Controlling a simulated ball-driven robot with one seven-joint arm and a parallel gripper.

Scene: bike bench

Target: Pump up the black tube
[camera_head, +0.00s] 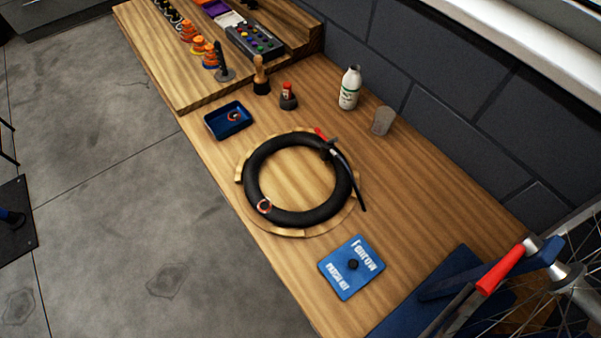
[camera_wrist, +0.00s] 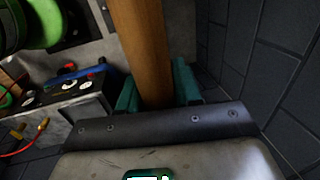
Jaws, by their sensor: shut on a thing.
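The black tube (camera_head: 253,167) lies as a ring on a round wooden stand (camera_head: 298,172) on the bench in the head view. A red and white ring (camera_head: 265,206) sits at its lower left. A thin black hose-like piece with a red end (camera_head: 350,182) lies across its upper right; I cannot tell whether it is attached. In the wrist view my gripper (camera_wrist: 157,90) has teal fingers on both sides of a brown wooden bar (camera_wrist: 139,40) and is shut on it. The bar's ends are out of sight. My gripper does not show in the head view.
On the wooden bench (camera_head: 400,240) are a blue tray (camera_head: 215,128), a white bottle (camera_head: 349,88), a grey cup (camera_head: 382,121) and a blue repair kit (camera_head: 340,277). A bike wheel (camera_head: 575,300) stands at lower right. The wrist view shows a dark box (camera_wrist: 75,112) and a wall (camera_wrist: 265,60).

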